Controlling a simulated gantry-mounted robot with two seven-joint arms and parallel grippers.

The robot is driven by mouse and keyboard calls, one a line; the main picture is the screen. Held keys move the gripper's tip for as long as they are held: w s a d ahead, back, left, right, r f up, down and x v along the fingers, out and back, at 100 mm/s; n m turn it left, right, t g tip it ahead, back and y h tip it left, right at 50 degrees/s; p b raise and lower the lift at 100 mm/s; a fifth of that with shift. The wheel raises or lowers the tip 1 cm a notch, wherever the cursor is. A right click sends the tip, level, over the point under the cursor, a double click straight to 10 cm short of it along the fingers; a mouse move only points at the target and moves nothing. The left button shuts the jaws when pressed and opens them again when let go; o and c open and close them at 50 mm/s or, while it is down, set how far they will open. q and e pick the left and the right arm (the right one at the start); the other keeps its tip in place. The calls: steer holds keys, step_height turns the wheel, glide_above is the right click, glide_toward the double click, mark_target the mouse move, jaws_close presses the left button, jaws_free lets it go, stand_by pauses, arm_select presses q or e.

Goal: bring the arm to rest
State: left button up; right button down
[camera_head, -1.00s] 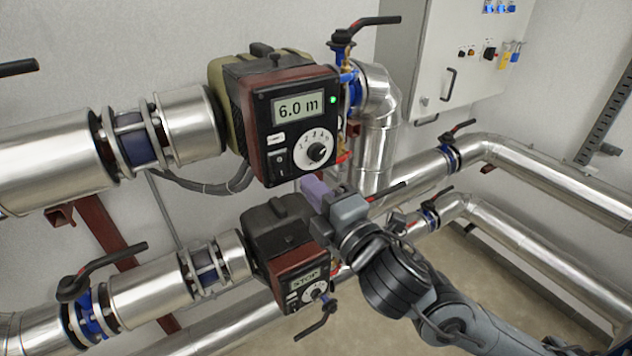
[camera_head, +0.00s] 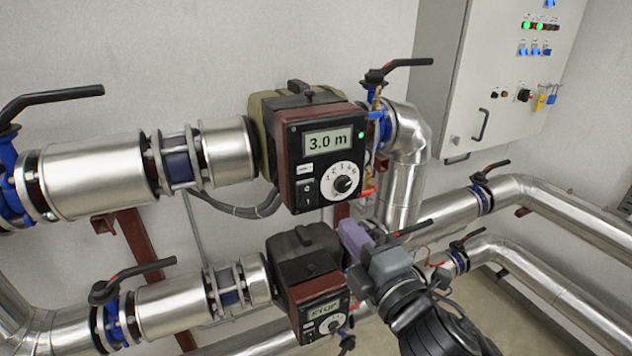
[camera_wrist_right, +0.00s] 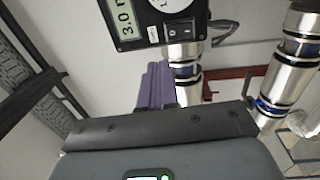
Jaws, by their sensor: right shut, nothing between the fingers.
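My right arm (camera_head: 435,320) comes in from the lower right. Its gripper (camera_head: 352,236), with purple fingers, is in front of the pipes, just below the upper pump and beside the top of the lower pump. In the right wrist view the purple fingers (camera_wrist_right: 153,86) are together with nothing between them. The upper pump (camera_head: 325,165) shows "3.0 m" and a green light; its panel also shows at the top of the right wrist view (camera_wrist_right: 150,22). The fingers look apart from the panel. The left gripper is not in view.
The lower pump (camera_head: 315,285) reads "STOP" and is close to my right gripper. Silver pipes (camera_head: 105,172) with black-handled valves (camera_head: 400,64) run along the wall. A grey control cabinet (camera_head: 490,75) hangs at the upper right.

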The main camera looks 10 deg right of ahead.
steer(key=s+f+m+g+h+p, duration=0.1)
steer(key=s+f+m+g+p, duration=0.25)
steer(key=f, duration=0.65)
steer(key=s+f+m+g+p, duration=0.25)
steer(key=s+f, duration=0.25)
steer(key=f, duration=0.6)
steer(key=s+d+f+m+g+h+p, duration=0.1)
steer(key=s+d+f+m+g, duration=0.2)
steer(key=s, duration=0.3)
steer(key=s+d+f+m+g+h+p, duration=0.1)
steer(key=s+d+f+m+g, duration=0.1)
steer(key=s+m, duration=0.3)
steer(key=s+d+f+m+g+h+p, duration=0.1)
steer(key=s+d+f+m+g+p, duration=0.1)
steer(key=s, duration=0.6)
step_height(320, 180, down, 3)
steer(key=d+m+g, duration=0.1)
steer(key=d+m, duration=0.1)
steer(key=m, duration=0.1)
steer(key=shift+g+h, duration=0.3)
steer(key=shift+f, duration=0.1)
steer(key=shift+s, duration=0.1)
